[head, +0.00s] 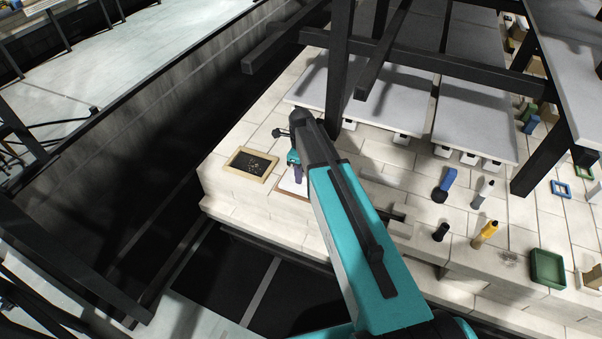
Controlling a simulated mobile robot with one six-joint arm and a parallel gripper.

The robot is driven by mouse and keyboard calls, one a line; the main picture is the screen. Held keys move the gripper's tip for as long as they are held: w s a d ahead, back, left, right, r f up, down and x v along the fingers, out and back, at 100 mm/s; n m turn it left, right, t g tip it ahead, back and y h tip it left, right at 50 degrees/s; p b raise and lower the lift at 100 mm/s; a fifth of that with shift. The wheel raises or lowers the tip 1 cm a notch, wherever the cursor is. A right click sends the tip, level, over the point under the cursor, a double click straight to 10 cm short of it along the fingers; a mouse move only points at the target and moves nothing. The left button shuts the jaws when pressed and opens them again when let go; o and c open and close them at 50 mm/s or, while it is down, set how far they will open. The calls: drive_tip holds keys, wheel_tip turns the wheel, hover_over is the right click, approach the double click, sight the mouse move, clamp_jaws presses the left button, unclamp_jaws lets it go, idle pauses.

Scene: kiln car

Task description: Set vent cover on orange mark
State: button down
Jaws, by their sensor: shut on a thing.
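My gripper (294,160) is at the left part of the pale brick deck, mostly hidden behind my own arm. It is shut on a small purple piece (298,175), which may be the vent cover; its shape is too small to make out. Just below it lies a white panel with a brown-orange edge (289,188), partly covered by my arm. I cannot tell whether the piece touches the panel. I cannot make out a clear orange mark; it may be hidden.
A wood-framed dark board (250,164) lies left of my gripper. Dark posts and beams and grey shelves (386,94) stand behind. A blue-handled tool (446,183), a yellow bottle-like thing (485,234) and a green tray (547,268) are to the right. The deck drops off at its front edge.

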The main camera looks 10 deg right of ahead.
drive_tip(key=shift+f, duration=0.4)
idle(0.7)
drive_tip(key=c, duration=1.4)
unclamp_jaws()
drive_tip(key=shift+o, duration=0.2)
drive_tip(key=shift+r+p, duration=2.2)
drive_tip(key=shift+r, duration=1.8)
drive_tip(key=shift+r, duration=0.1)
wheel_tip(320, 180, up, 14)
drive_tip(key=b, duration=0.2)
drive_tip(key=shift+f, duration=0.2)
